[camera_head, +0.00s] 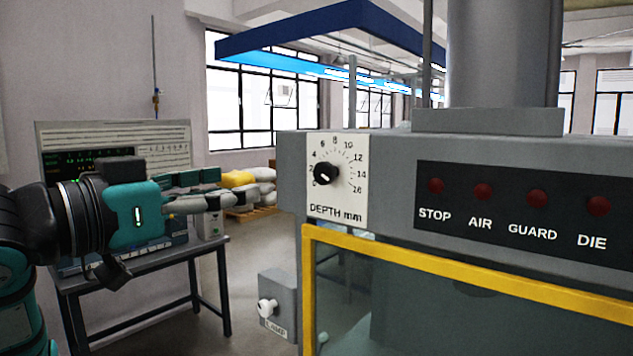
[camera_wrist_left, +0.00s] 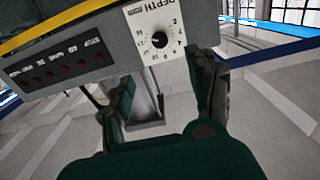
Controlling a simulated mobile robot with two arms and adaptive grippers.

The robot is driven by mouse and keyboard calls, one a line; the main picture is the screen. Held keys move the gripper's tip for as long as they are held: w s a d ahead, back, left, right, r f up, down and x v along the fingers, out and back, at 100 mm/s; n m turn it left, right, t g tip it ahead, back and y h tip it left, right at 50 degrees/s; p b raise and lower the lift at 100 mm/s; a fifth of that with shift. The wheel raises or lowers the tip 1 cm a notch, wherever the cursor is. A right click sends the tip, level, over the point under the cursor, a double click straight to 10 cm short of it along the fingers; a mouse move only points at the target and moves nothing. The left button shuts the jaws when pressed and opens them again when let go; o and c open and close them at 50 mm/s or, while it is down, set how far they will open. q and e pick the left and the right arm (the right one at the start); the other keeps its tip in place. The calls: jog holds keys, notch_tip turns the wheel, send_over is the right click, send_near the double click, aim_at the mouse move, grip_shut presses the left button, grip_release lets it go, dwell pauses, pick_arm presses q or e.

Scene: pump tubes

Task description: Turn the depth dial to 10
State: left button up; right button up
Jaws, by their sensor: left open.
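The depth dial is a black round knob (camera_head: 325,174) on a white plate (camera_head: 337,205) marked DEPTH mm, with numbers up to 16 around it. My right gripper is not in view.
A dark panel (camera_head: 520,212) with several red lamps is right of the dial. A yellow guard frame (camera_head: 440,264) runs below it. A grey LAMP box with a white knob (camera_head: 267,306) is lower left. A workbench (camera_head: 150,262) stands behind my left arm.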

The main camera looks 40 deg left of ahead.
aim_at(321, 171)
pick_arm(q)
jog(key=w+p, duration=0.2)
jog(key=w, duration=0.3)
jog(key=w+d+p, duration=0.1)
jog(key=w+p, duration=0.2)
jog(key=w, duration=0.3)
jog(key=w+p, duration=0.3)
jog(key=w, duration=0.2)
jog(key=shift+w+d+r, duration=0.15)
jog(key=shift+w, duration=0.5)
jog(key=c, duration=1.1)
